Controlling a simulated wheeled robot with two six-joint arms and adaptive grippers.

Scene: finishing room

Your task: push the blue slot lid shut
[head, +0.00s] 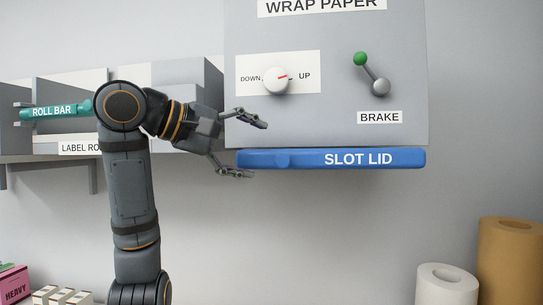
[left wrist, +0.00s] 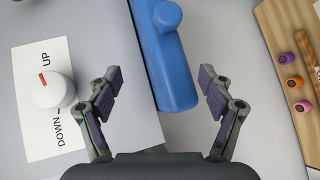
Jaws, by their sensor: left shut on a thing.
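The blue slot lid (head: 360,158) is a long bar with a white "SLOT LID" label. It lies level along the bottom edge of the grey wrap paper panel (head: 328,125) and stands out from it. My left gripper (head: 242,146) is at the lid's left end, one finger above and one below. In the left wrist view, the lid end (left wrist: 172,75) with a blue knob (left wrist: 167,16) shows between the fingertips (left wrist: 160,88); exact contact is hard to see. My right gripper is not in view.
A white dial (head: 277,80) and a green-tipped brake lever (head: 371,72) are on the panel above the lid. A shelf (head: 50,157) with grey boxes and a teal roll bar (head: 52,111) is at left. Paper rolls (head: 446,285) stand at lower right. Below the lid is clear.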

